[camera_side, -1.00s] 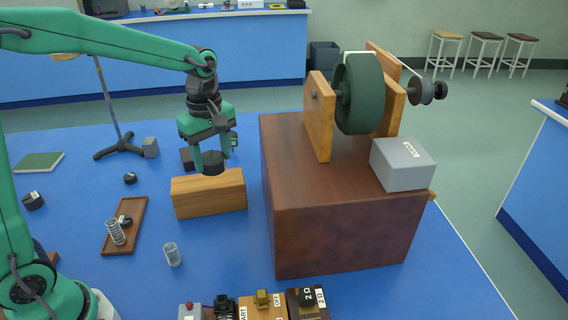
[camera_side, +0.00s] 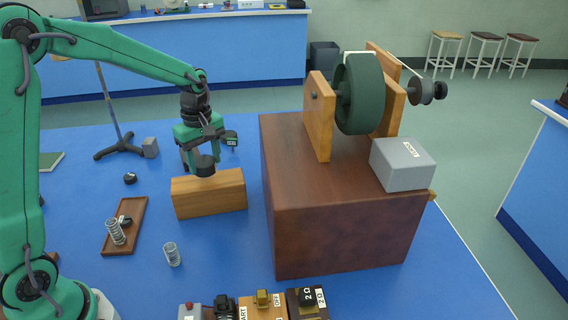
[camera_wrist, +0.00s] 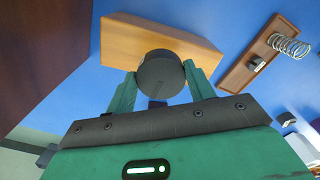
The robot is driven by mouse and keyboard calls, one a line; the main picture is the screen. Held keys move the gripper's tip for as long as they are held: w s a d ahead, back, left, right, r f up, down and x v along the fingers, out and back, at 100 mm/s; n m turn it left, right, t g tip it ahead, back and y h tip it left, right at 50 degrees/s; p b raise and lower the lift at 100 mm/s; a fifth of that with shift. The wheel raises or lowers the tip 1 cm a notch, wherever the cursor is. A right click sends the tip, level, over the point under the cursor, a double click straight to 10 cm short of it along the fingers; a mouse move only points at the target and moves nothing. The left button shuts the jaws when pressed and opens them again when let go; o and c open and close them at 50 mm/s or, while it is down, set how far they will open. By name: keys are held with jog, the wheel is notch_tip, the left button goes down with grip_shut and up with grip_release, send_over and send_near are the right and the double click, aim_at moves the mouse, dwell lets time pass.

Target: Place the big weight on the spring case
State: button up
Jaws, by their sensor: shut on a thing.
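My gripper (camera_side: 203,156) is shut on the big weight (camera_side: 205,167), a short black cylinder, and holds it upright over a light wooden box (camera_side: 210,197). That box looks like the spring case. The weight overlaps the box's top in the side view; I cannot tell whether they touch. In the wrist view, the weight (camera_wrist: 160,75) sits between the green fingers of my gripper (camera_wrist: 161,76), in front of the wooden box (camera_wrist: 135,32). The weight hides part of the box.
A large dark brown block (camera_side: 340,235) with a flywheel (camera_side: 360,92) stands close right of the box. A brown tray (camera_side: 120,243) holding a spring lies left. A loose spring (camera_side: 172,254) stands in front. A small black weight (camera_side: 130,178) lies back left.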

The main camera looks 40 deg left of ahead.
aim_at(205, 162)
jog(key=shift+f, duration=1.35)
jog(key=shift+f, duration=0.1)
jog(key=o, duration=1.1)
jog(key=shift+f, duration=0.1)
jog(key=shift+r, duration=0.2)
notch_tip(205, 162, up, 12)
